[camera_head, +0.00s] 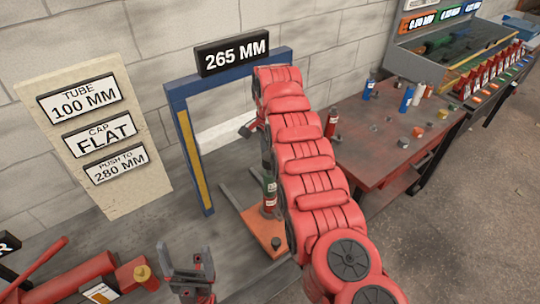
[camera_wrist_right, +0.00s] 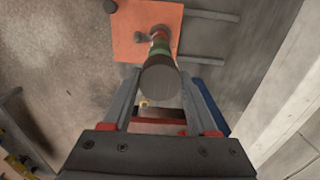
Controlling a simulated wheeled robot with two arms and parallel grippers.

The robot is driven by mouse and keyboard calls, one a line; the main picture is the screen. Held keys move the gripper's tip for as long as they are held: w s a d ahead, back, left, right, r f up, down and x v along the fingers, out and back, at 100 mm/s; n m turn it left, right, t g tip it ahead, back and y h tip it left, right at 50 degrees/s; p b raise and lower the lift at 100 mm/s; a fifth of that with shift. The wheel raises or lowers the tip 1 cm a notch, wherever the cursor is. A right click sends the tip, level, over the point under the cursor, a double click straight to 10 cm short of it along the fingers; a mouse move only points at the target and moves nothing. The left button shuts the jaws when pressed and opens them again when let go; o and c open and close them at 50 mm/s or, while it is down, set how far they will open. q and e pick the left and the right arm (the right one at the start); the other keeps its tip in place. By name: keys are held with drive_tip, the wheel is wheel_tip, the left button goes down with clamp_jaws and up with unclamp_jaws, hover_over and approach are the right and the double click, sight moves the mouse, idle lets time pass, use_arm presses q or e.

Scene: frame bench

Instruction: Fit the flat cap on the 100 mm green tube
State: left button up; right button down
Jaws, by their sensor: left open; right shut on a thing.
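The green tube (camera_head: 270,188) stands upright on an orange plate (camera_head: 256,229) inside the blue frame, with a red part under its green band. It also shows in the right wrist view (camera_wrist_right: 160,48). My right gripper (camera_wrist_right: 160,82) is shut on a dark grey round piece, apparently the flat cap (camera_wrist_right: 158,76). This piece sits in line over the tube; whether it touches or is seated on the tube I cannot tell. In the head view my red right arm hides much of that gripper. My left gripper (camera_head: 186,276) is open and empty at the bottom, left of the plate.
The blue frame (camera_head: 205,160) carries a display (camera_head: 232,54) reading 265 MM. A red table (camera_head: 375,140) at right holds several cylinders and small pieces. A red tool (camera_head: 70,280) lies lower left.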

sight(270, 158)
drive_tip(key=shift+f+b, duration=1.05)
drive_tip(key=shift+f, duration=0.8)
drive_tip(key=shift+c, duration=0.5)
unclamp_jaws()
drive_tip(key=shift+r, duration=0.3)
wheel_tip(270, 158, up, 6)
drive_tip(key=shift+d+r, duration=0.15)
drive_tip(key=shift+r, duration=0.1)
wheel_tip(270, 158, up, 10)
drive_tip(key=p, duration=1)
drive_tip(key=shift+r, duration=0.15)
